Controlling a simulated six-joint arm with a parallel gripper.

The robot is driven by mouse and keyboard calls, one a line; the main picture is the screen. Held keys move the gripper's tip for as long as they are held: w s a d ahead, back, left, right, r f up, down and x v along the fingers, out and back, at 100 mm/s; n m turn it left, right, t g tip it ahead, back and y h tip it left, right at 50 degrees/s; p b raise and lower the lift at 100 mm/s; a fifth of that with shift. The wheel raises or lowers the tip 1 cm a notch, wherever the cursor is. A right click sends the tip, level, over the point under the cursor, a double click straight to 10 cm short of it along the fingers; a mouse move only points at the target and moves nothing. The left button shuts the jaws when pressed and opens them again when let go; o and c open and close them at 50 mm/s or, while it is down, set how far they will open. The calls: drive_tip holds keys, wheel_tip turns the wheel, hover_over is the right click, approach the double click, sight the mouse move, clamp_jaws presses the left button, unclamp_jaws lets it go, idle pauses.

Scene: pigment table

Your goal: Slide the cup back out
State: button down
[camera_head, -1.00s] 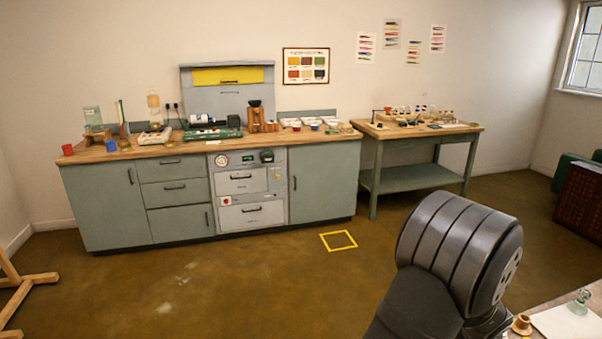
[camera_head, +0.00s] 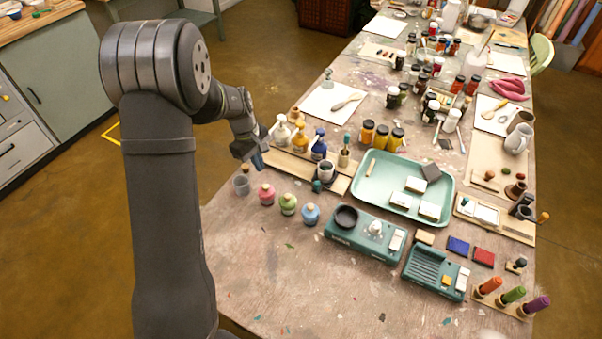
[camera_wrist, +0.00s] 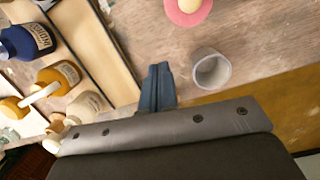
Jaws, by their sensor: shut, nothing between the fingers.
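A small translucent grey cup (camera_head: 241,184) stands upright near the left edge of the table. In the wrist view the same cup (camera_wrist: 211,72) is just right of my fingertips, with its open mouth showing and seemingly empty. My gripper (camera_head: 258,161) is shut and empty, pointing down beside and beyond the cup, apart from it. In the wrist view the blue-grey fingers (camera_wrist: 158,75) are pressed together. Another cup (camera_head: 326,171), grey with a dark inside, stands at the near end of the wooden bottle rack (camera_head: 287,163).
Pump bottles, one of them blue (camera_head: 319,146), stand along the rack. A teal tray (camera_head: 380,169) lies further right. The table's front left is mostly clear.

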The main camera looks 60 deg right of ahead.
sight(317, 185)
wheel_tip(317, 185, up, 5)
drive_tip(key=s+d+n+g+h, duration=0.1)
drive_tip(key=s+d+n+g, duration=0.1)
drive_tip(key=s+n+g, duration=0.3)
drive_tip(key=shift+m+g, duration=0.6)
drive_tip(key=shift+g, duration=0.1)
drive_tip(key=x, duration=0.3)
drive_tip(key=w+x, duration=0.1)
drive_tip(key=x, duration=0.1)
drive_tip(key=f+x, duration=0.1)
drive_tip(key=x, duration=0.2)
drive_tip(key=shift+s+d+f, duration=0.1)
drive_tip(key=shift+d+f, duration=0.05)
drive_tip(key=shift+f, duration=0.15)
drive_tip(key=s, duration=0.3)
drive_tip(key=shift+d+f, duration=0.1)
drive_tip(key=shift+d, duration=0.15)
drive_tip(key=shift+s, duration=0.4)
drive_tip(key=shift+s, duration=2.05)
